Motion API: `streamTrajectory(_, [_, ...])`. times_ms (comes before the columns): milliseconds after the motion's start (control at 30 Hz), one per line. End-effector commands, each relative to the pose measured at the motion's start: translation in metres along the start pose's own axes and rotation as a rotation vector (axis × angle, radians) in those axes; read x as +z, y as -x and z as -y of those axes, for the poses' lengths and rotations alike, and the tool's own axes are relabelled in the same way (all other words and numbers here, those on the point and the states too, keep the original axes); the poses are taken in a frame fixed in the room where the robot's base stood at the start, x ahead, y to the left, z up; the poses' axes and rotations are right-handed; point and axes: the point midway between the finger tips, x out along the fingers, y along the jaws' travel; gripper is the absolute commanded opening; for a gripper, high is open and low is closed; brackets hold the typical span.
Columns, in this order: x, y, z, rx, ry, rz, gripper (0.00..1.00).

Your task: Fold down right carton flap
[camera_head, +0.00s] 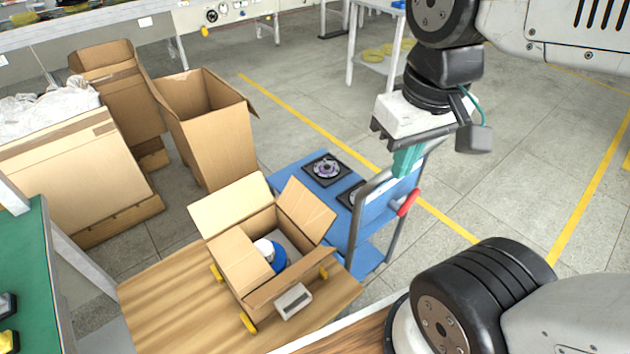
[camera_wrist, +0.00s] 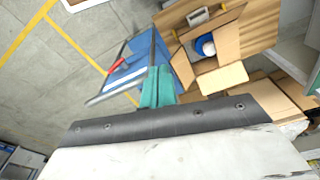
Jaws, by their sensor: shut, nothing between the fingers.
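The open brown carton (camera_head: 236,284) sits on a wooden table, with a blue and white part (camera_head: 272,255) inside. Its right flap (camera_head: 307,209) stands raised and tilts outward. The back flap (camera_head: 229,205) also leans outward, the left flap (camera_head: 240,258) lies over part of the opening, and the front flap (camera_head: 291,279) slants at the near edge. My gripper (camera_head: 406,162) has teal fingers, shut and empty, in the air right of the carton and apart from it. In the wrist view, the fingers (camera_wrist: 157,82) are left of the carton (camera_wrist: 226,42).
A blue cart (camera_head: 292,168) with dark square trays and a grey handle stands between the carton and my gripper; its red grip (camera_head: 408,203) is below the fingers. Tall cartons (camera_head: 215,135) stand behind left. A small grey-white device (camera_head: 293,301) is at the carton's front.

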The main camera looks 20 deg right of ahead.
Motion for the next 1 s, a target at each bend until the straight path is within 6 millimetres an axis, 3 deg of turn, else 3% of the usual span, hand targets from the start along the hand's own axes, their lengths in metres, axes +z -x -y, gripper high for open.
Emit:
streamTrajectory(167, [-0.013, -0.020, -0.002, 0.000, -0.004, 0.118, 0.00])
streamTrajectory(367, [-0.058, -0.055, -0.005, 0.011, -0.114, 0.228, 0.00])
streamTrajectory(800, [-0.171, -0.171, -0.012, 0.093, -0.748, 0.256, 0.00])
streamTrajectory(900, [-0.196, -0.194, -0.013, 0.101, -0.929, 0.217, 0.00])
streamTrajectory(1000, [-0.216, -0.200, -0.014, 0.090, -1.082, 0.161, 0.00])
